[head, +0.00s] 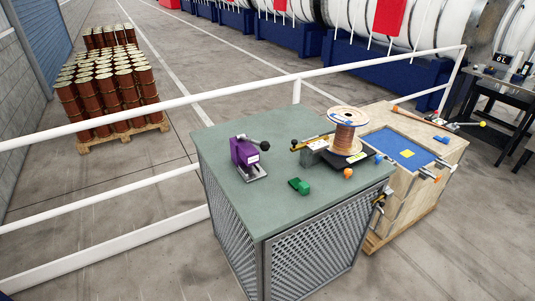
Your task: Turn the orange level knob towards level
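The orange knob (348,173) is small and sits at the front of the spool carousel's dark base (352,160), near the right edge of the green-topped cabinet. Its turn angle is too small to make out. A copper-coloured wire spool (346,134) stands upright on the carousel behind the knob. Neither of my grippers shows in the head view, and nothing is touching the knob.
The grey-green cabinet top (225,150) also holds a purple toggle press (246,156) and a green block (299,186). A wooden crate (400,165) with a blue panel adjoins on the right. White railings (297,92) run behind. The cabinet top's front left is clear.

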